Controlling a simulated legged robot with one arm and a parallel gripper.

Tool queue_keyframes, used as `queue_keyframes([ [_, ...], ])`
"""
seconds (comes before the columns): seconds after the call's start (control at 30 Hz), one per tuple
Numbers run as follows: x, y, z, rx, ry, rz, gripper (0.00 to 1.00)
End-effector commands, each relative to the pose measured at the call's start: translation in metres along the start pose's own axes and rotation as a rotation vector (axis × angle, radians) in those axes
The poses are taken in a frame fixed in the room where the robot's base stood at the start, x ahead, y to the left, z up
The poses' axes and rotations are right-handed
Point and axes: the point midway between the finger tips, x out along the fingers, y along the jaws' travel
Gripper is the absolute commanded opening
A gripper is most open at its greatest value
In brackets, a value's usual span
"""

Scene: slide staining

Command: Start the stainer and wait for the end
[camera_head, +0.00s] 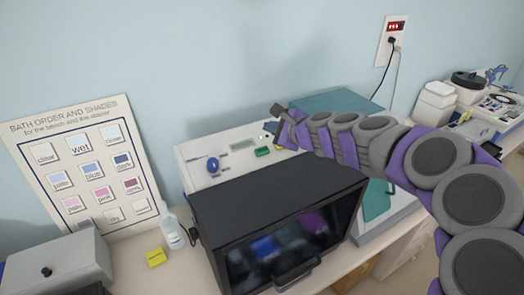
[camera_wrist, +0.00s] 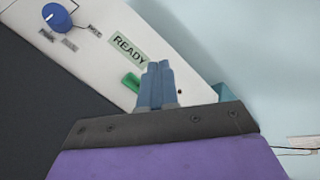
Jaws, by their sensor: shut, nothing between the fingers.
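The stainer is a dark box with a glass front door (camera_head: 290,240) and a white control panel (camera_head: 190,150) behind its top. The panel carries a blue knob (camera_head: 212,165), a display (camera_head: 242,145) and a green button (camera_head: 262,152). In the wrist view the display (camera_wrist: 129,47) reads READY, and the blue knob (camera_wrist: 56,17) has small, hard-to-read labels. My gripper (camera_head: 278,112) is over the panel's right end. In the wrist view its shut, empty fingers (camera_wrist: 159,67) appear just right of the green button (camera_wrist: 131,82), partly covering its side; contact cannot be told.
A bath order and shades board (camera_head: 75,165) leans on the wall at left. A bottle (camera_head: 173,232), a yellow block (camera_head: 156,257) and a grey box (camera_head: 60,268) stand left of the stainer. A wall socket (camera_head: 395,35) and more equipment (camera_head: 490,105) are at right.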

Motion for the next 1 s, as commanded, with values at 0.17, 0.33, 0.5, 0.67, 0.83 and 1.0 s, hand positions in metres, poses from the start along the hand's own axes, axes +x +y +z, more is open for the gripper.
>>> queue_keyframes([
  [0.17, 0.006, 0.005, -0.005, -0.001, 0.0, 0.001, 0.0],
  [0.33, 0.018, 0.015, -0.014, -0.001, 0.0, 0.001, 0.0],
  [0.5, 0.034, 0.027, -0.026, -0.001, 0.0, 0.001, 0.0],
  [0.67, 0.048, 0.037, -0.035, -0.001, -0.001, 0.002, 0.0],
  [0.83, 0.058, 0.044, -0.042, 0.0, -0.001, 0.001, 0.0],
  [1.0, 0.061, 0.045, -0.044, -0.001, -0.001, 0.001, 0.0],
])
